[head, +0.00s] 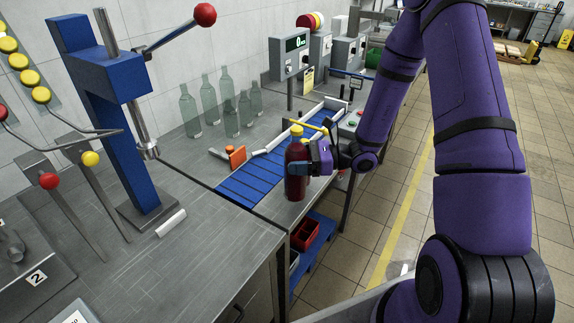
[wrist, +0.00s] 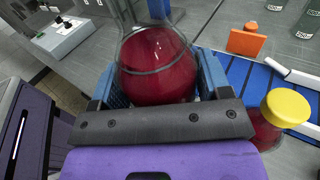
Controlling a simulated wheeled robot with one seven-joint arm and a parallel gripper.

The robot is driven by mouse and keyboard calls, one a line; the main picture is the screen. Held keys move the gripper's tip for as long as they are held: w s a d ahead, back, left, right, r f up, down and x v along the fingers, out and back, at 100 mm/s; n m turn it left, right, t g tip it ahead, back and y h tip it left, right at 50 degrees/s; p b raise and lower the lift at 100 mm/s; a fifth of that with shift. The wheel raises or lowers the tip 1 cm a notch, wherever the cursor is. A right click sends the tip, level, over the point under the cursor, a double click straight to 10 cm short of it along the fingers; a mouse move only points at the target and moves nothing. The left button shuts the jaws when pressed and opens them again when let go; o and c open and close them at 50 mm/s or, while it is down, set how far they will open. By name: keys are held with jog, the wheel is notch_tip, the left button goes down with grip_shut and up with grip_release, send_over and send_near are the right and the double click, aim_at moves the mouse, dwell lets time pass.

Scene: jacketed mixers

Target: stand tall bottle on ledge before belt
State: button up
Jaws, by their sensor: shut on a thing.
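My gripper (head: 302,166) is shut on a bottle of dark red liquid (head: 296,182), around its body. The bottle looks upright in the head view, over the grey ledge (head: 284,214) at the near side of the blue belt (head: 248,184). I cannot tell whether its base touches. In the wrist view, the red body (wrist: 158,70) sits between the blue fingers, with clear glass above the liquid. A yellow-capped container with red contents (wrist: 284,110) stands to its right. In the head view, a yellow cap (head: 297,130) shows at the bottle's top; whose cap it is is unclear.
An orange block (head: 236,157) stands at the belt's far side. Several clear empty bottles (head: 210,100) stand behind the belt. A blue press (head: 115,100) stands left, beside bare steel table. A red bin (head: 305,234) sits below the ledge.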

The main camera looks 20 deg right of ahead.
jog(key=shift+w+a+f, duration=0.1)
jog(key=shift+w+a, duration=0.25)
jog(key=shift+w, duration=0.3)
jog(key=shift+w+a, duration=0.35)
jog(key=shift+w, duration=0.25)
jog(key=shift+w+a+f, duration=0.1)
jog(key=shift+w+f, duration=0.1)
jog(key=shift+f, duration=1.7)
jog(key=o, duration=1.4)
